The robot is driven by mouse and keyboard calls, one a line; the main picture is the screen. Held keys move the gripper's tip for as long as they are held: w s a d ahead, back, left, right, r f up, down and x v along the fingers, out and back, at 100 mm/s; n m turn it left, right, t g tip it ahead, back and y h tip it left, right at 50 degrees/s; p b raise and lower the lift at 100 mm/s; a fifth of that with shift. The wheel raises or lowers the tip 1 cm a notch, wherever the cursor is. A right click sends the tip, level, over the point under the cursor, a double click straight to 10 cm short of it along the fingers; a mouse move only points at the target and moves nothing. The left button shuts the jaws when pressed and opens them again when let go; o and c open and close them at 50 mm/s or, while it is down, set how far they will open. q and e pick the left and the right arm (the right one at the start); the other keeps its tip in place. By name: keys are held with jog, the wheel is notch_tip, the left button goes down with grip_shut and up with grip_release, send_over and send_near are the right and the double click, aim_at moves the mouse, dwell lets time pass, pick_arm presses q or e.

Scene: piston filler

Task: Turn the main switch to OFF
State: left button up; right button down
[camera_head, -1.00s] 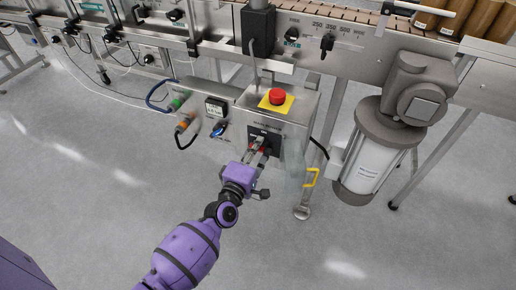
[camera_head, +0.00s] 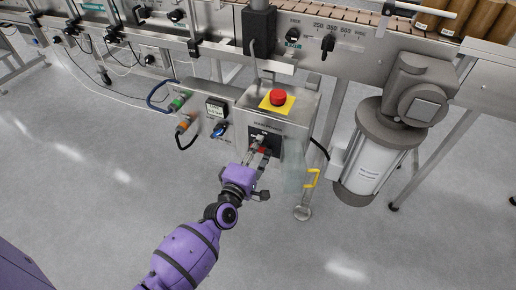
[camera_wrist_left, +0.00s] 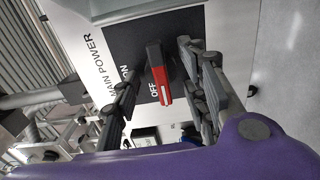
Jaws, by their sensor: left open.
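The main switch is a red handle (camera_wrist_left: 158,72) on a black plate (camera_wrist_left: 138,45) marked MAIN POWER, ON and OFF. In the left wrist view the handle's white-marked end points down the picture, beside the word OFF. In the head view the switch plate (camera_head: 266,139) is on the front of the steel control box, partly hidden by my gripper. My left gripper (camera_head: 257,151) is at the switch, and in the left wrist view its open fingers (camera_wrist_left: 161,67) stand on either side of the handle, with gaps visible. My right gripper is out of view.
A red emergency button (camera_head: 277,97) on a yellow plate tops the box. A clear cover (camera_head: 293,168) with a yellow handle (camera_head: 311,177) is just right of the switch. A display (camera_head: 216,109) and cable plugs are to the left. Open floor lies in front.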

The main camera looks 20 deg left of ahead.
pick_arm(q)
jog(key=s, duration=1.1)
jog(key=shift+s+a, duration=0.2)
jog(key=shift+s, duration=0.2)
